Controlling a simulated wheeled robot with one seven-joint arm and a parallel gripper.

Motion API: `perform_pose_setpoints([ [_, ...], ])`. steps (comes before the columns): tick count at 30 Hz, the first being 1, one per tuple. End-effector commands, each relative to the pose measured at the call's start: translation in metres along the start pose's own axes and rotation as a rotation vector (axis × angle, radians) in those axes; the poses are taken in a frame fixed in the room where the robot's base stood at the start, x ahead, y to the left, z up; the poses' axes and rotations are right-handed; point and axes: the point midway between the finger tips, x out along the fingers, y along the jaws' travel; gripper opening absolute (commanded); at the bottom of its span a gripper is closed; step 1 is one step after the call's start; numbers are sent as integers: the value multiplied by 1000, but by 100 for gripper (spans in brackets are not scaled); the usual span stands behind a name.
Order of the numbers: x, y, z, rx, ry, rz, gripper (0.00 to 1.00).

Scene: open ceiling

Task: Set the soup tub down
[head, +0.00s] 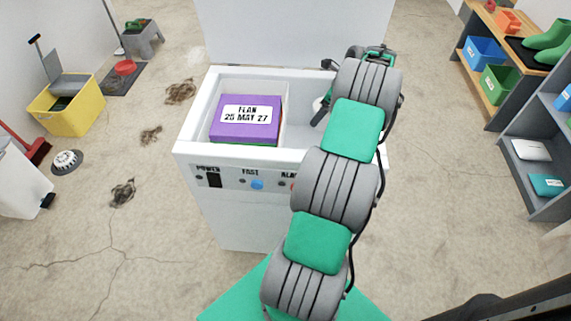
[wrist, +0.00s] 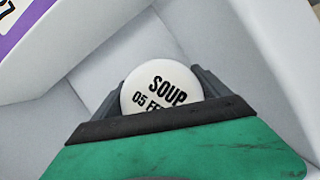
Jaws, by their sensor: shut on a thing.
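The soup tub (wrist: 160,80) has a round white lid marked "SOUP 05 FE", the rest of the text hidden by my gripper. My gripper (wrist: 163,100) is shut on the tub, with a dark finger on each side of it. In the head view a sliver of the white tub (head: 318,103) shows beside the gripper, at the right part of the white chest freezer (head: 228,168). My arm hides most of that part. I cannot tell whether the tub's base touches the freezer floor.
A purple box (head: 246,130) labelled "FLAN 25 MAY 27" fills much of the freezer's left compartment. A pale divider (head: 285,118) separates it from the right side. The raised lid (head: 290,35) stands behind. Shelves (head: 545,120) stand at right.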

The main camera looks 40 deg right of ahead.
Motion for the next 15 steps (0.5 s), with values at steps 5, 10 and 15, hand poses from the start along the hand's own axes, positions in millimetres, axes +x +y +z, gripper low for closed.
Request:
perform_pose_setpoints([
  [5, 22, 0, -9, 1, 0, 0, 16],
  [10, 50, -1, -21, 1, 0, -2, 16],
  [15, 78, 0, -34, 3, 0, -1, 16],
])
